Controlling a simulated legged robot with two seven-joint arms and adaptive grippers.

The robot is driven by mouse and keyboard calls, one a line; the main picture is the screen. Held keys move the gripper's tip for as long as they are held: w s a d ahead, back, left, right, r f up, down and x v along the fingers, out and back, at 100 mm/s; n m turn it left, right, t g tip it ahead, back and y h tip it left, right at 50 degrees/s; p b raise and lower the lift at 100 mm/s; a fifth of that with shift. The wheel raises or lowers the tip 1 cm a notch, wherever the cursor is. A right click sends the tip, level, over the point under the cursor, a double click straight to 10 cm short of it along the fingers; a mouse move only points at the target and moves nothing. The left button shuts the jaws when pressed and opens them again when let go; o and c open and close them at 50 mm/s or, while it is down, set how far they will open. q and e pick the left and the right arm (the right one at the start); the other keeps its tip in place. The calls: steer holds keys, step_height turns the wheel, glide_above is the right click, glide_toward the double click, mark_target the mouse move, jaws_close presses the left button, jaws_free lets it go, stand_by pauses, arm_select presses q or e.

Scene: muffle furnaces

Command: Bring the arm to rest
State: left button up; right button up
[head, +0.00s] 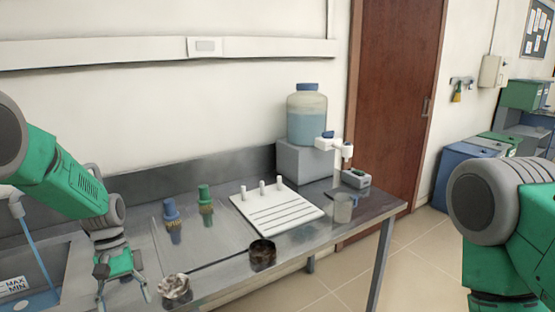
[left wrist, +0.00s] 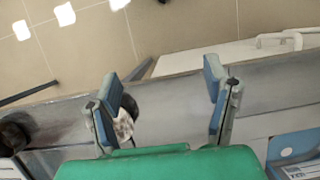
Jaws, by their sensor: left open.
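My left arm comes in from the left in the head view. Its gripper (head: 121,287) hangs over the left part of the metal bench (head: 340,229), pointing down. In the left wrist view my left gripper (left wrist: 165,95) has its two blue-padded fingers spread wide, with nothing held between them. A small container with pale crumpled contents (head: 174,290) stands just right of the gripper; it also shows partly behind one finger in the left wrist view (left wrist: 125,122). My right arm shows at the right edge of the head view, but its gripper is out of view.
A large jar (head: 306,116) sits on a grey box (head: 303,160) at the back. A sink (head: 30,283) lies at left.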

arm_select(q)
steer(key=s+f+m+t+y+b, duration=0.1)
steer(key=s+f+b, duration=0.1)
steer(key=s+f, duration=0.65)
steer(key=s+f+m+t+y+b, duration=0.1)
steer(key=s+f+m+b, duration=0.15)
steer(key=s+f, duration=0.6)
steer(key=s+d+f+m+t+b, duration=0.1)
steer(key=s+f+b, duration=0.1)
steer(key=s+f, duration=0.2)
steer(key=s+d+f+m+t+b, duration=0.1)
steer(key=s+d+f+m+b, duration=0.1)
steer(key=s, duration=0.9)
steer(key=shift+d+f+b, duration=0.25)
steer(key=shift+f+b, duration=0.3)
steer(key=shift+f, duration=0.4)
arm_select(e)
step_height(320, 180, down, 9)
steer(key=a, duration=0.2)
